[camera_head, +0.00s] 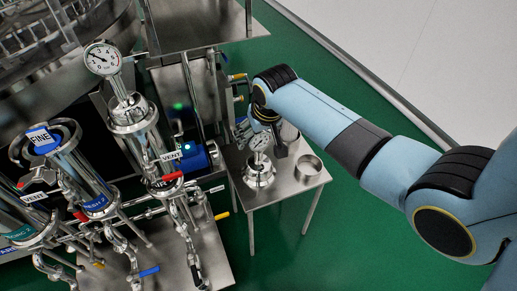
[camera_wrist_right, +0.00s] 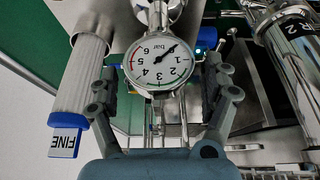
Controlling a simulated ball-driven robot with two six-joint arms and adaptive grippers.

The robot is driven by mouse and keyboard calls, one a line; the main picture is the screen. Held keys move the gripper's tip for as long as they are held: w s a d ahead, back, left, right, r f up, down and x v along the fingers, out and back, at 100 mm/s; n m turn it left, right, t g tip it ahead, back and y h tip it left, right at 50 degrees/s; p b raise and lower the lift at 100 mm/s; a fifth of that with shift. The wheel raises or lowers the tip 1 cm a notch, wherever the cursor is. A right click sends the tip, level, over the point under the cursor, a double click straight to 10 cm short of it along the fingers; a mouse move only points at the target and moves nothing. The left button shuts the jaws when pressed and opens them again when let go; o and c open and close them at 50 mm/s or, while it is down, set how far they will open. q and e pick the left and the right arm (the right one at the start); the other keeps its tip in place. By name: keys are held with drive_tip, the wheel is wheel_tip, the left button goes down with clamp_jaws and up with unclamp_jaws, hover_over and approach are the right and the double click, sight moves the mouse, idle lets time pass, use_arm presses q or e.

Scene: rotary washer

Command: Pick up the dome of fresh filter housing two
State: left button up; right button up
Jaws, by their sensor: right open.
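A steel dome (camera_head: 259,177) with a round white pressure gauge (camera_head: 260,142) on top stands on a small steel side table (camera_head: 298,190). I cannot read a housing number on this dome. My right gripper (camera_head: 271,132) is over the table, close to the gauge. In the right wrist view, the gauge (camera_wrist_right: 159,63) faces the camera between the two spread fingers of my right gripper (camera_wrist_right: 160,72). The gripper is open, and I see no clear contact with the gauge. Much of the dome is hidden behind the gauge in that view. My left gripper is not in view.
A steel ring or cup (camera_head: 308,169) stands on the table right of the dome. A white cartridge (camera_wrist_right: 82,75) with a blue FINE label is left of the fingers in the wrist view. Steel filter housings and pipes (camera_head: 135,125) fill the left. Green floor is free at right.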

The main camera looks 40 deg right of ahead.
clamp_jaws()
drive_tip(key=shift+r, duration=0.1)
idle(0.4)
